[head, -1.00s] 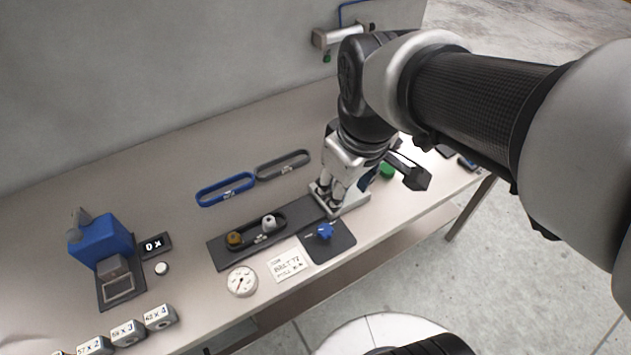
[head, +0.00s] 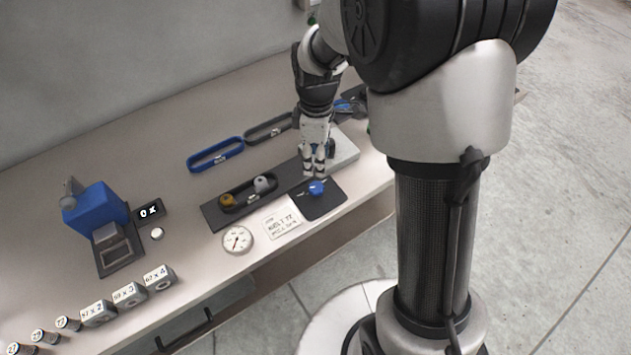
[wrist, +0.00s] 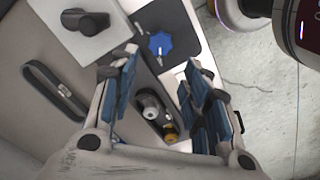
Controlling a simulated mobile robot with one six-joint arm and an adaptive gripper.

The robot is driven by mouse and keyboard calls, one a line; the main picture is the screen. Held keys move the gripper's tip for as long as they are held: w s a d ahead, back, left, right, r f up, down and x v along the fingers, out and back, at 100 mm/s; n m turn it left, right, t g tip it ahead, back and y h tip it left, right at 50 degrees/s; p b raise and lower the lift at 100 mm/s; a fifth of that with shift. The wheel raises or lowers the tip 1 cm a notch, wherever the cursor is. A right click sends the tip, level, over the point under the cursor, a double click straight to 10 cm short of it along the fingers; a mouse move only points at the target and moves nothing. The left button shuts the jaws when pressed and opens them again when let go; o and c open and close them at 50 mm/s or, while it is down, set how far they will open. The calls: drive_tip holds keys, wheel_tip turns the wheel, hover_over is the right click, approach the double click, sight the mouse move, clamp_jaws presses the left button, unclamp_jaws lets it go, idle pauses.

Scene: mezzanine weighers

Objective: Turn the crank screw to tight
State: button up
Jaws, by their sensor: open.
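A blue star-shaped knob (head: 316,188) sits on a dark pad (head: 325,205) in the head view. It also shows in the wrist view (wrist: 160,44), with a thin light pin beside it. A black handle (wrist: 85,20) stands on a light plate (wrist: 62,38) in the wrist view. The plate shows in the head view (head: 345,150), where my arm hides the handle. I cannot tell for sure which of these is the crank screw. My gripper (head: 314,171) is open and empty, pointing down just behind the blue knob. In the wrist view its fingers (wrist: 158,70) are apart.
A dark base (head: 218,216) with a belt around two pulleys lies left of the pad. A gauge (head: 238,239), a card (head: 282,222), a blue belt (head: 215,155) and a dark belt (head: 268,130) lie around it. A blue scale (head: 95,210) and several weights stand left.

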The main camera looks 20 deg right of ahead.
sight(316, 187)
wheel_tip(316, 187, down, 12)
drive_tip(key=b, duration=0.3)
drive_tip(key=shift+r, duration=0.25)
drive_tip(key=shift+c, duration=0.3)
drive_tip(key=c, duration=0.7)
